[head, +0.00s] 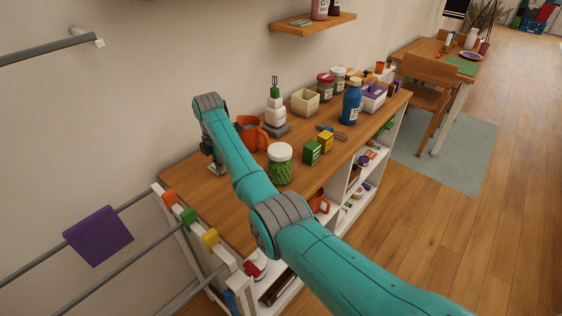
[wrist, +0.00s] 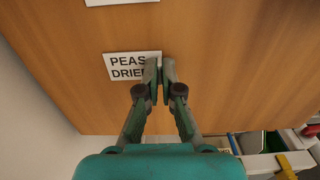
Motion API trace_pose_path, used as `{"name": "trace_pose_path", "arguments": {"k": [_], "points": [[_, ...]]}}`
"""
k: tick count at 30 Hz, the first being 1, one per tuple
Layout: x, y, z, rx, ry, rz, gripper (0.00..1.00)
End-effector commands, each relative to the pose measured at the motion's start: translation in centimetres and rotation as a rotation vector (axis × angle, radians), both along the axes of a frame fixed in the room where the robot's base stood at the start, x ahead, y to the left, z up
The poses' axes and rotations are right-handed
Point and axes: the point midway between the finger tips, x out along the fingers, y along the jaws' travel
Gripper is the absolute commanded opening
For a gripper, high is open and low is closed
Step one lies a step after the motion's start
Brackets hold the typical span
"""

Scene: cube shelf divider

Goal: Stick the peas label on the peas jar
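The peas label (wrist: 124,62), a white card reading "PEAS DRIED", lies face up on the wooden top in the wrist view. My gripper (wrist: 160,68) has its fingertips close together at the label's right edge, covering part of the print. Whether they pinch it or only stand over it is unclear. In the head view my gripper (head: 213,160) points down at the far-left end of the shelf top. The peas jar (head: 280,166), a clear jar of green peas with a white lid, stands upright to its right, past my forearm.
Another white card (wrist: 120,2) shows at the top of the wrist view. An orange jug (head: 251,133) and a white bottle (head: 275,113) stand behind the jar. Green (head: 312,152) and yellow (head: 325,142) boxes stand right of it. The shelf top (head: 226,222) is clear at the front left.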

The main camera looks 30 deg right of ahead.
Motion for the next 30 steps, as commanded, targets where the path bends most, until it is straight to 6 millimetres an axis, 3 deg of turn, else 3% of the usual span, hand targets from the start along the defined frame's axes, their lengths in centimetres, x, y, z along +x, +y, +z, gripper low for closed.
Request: {"name": "trace_pose_path", "arguments": {"k": [30], "points": [[-0.3, -0.1, 1.1, 0.000, -0.001, 0.000, 0.00]]}}
